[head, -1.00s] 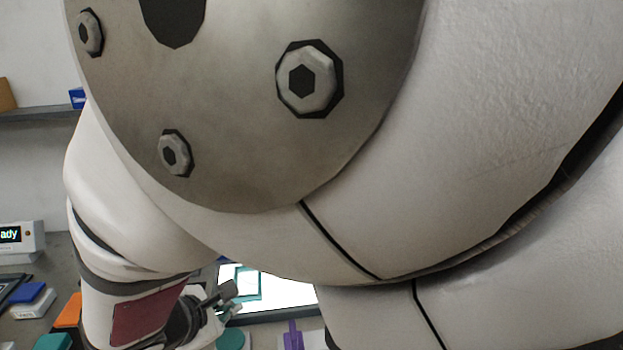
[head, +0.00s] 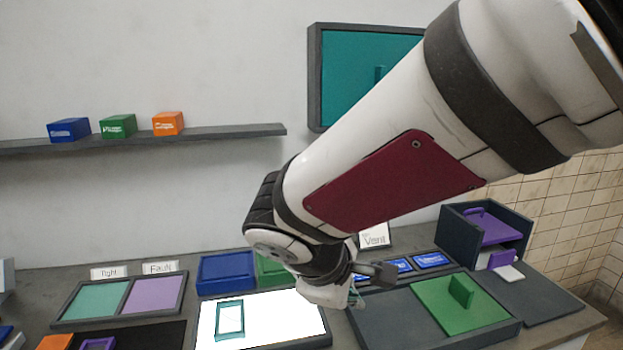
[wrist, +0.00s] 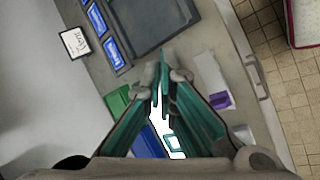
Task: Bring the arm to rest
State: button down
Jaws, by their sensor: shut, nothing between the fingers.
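My arm reaches across the head view from the upper right, over the workbench. My gripper (wrist: 160,85) shows in the wrist view with its two teal-lined fingers meeting at the tips. It is shut with nothing between the fingers. In the head view my gripper is mostly hidden behind the wrist, above the right end of a bright white panel (head: 275,318). Its fingers cannot be made out clearly there.
A tray with a green handled plate (head: 455,305) lies right of my gripper. A dark box with a purple panel (head: 500,228) stands behind it. Blue (head: 227,272) and green bins sit behind the white panel. A shelf (head: 215,134) holds three small boxes. A teal panel (head: 350,75) hangs on the wall.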

jog(key=s+d+r+m+y, duration=0.2)
jog(key=s+d+m, duration=0.5)
jog(key=s+d+r+m+y, duration=0.2)
jog(key=s+d+r+m, duration=0.1)
jog(key=s+d+m, duration=0.3)
jog(key=s, duration=0.2)
jog(key=shift+s+d+r+m+g, duration=0.2)
jog(key=shift+s+d+m+g, duration=0.1)
jog(key=shift+d+m+g, duration=0.1)
